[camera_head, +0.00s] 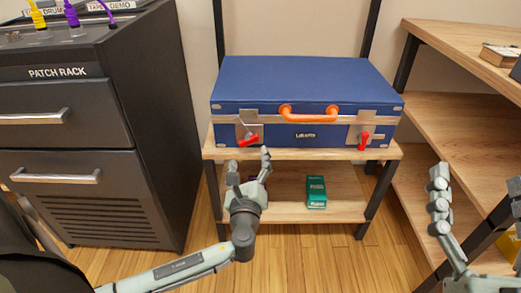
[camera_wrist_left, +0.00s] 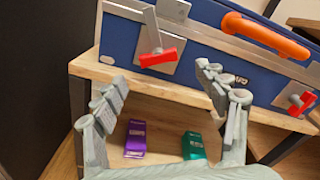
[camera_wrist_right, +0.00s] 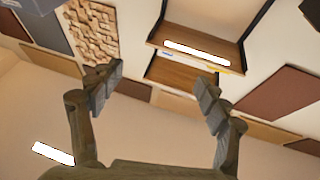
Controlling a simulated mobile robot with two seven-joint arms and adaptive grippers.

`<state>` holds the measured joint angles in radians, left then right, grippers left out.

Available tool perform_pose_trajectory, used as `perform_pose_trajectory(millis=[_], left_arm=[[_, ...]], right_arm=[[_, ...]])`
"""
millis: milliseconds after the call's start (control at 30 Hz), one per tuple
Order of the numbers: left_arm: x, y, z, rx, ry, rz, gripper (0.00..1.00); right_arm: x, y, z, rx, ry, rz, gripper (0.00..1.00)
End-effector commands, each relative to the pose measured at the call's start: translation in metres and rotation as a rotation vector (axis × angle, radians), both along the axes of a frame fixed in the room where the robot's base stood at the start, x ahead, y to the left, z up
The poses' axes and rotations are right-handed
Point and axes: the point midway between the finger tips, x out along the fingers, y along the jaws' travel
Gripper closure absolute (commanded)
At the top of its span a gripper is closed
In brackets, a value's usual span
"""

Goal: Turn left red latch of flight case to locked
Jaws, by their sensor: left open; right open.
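A blue flight case (camera_head: 300,82) with an orange handle (camera_head: 309,110) stands on the top board of a wooden shelf. Its left red latch (camera_head: 248,141) sits on a metal plate at the left of the front, its red grip lying nearly level and slightly tilted. It also shows in the left wrist view (camera_wrist_left: 158,57). The right red latch (camera_head: 364,140) points downward. My left gripper (camera_head: 248,171) is open and empty, in front of and below the left latch, apart from it; it also shows in the left wrist view (camera_wrist_left: 160,85). My right gripper (camera_head: 438,200) is open and empty, far right.
A green box (camera_head: 316,192) and a purple box (camera_wrist_left: 136,138) lie on the lower shelf board (camera_head: 284,212). A dark patch rack (camera_head: 60,130) stands close at the left. Wooden shelving (camera_head: 440,120) stands at the right, near my right gripper. The floor between is clear.

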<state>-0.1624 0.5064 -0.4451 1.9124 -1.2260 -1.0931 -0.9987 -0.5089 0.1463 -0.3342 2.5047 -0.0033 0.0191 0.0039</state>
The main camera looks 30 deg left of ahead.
Motion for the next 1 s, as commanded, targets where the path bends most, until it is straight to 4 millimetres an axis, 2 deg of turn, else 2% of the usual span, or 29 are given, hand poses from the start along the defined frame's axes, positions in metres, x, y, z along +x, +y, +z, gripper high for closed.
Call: perform_pose_trajectory(millis=[200,400,767,833,1000], left_arm=[[0.031,0.019,0.0,-0.003,-0.001,0.002,0.28],[0.052,0.033,0.0,-0.004,0.0,0.001,0.28],[0.059,0.037,0.0,-0.008,0.0,0.001,0.28],[0.059,0.037,0.0,-0.008,0.0,0.001,0.33],[0.059,0.037,0.0,-0.008,0.0,0.002,0.54]], right_arm=[[-0.001,-0.002,0.005,0.014,-0.044,-0.005,0.24],[-0.003,-0.005,0.011,0.028,-0.085,-0.009,0.24],[-0.004,-0.005,0.013,0.032,-0.099,-0.011,0.24],[-0.004,-0.005,0.013,0.032,-0.099,-0.011,0.24],[-0.004,-0.005,0.013,0.032,-0.098,-0.011,0.24]])
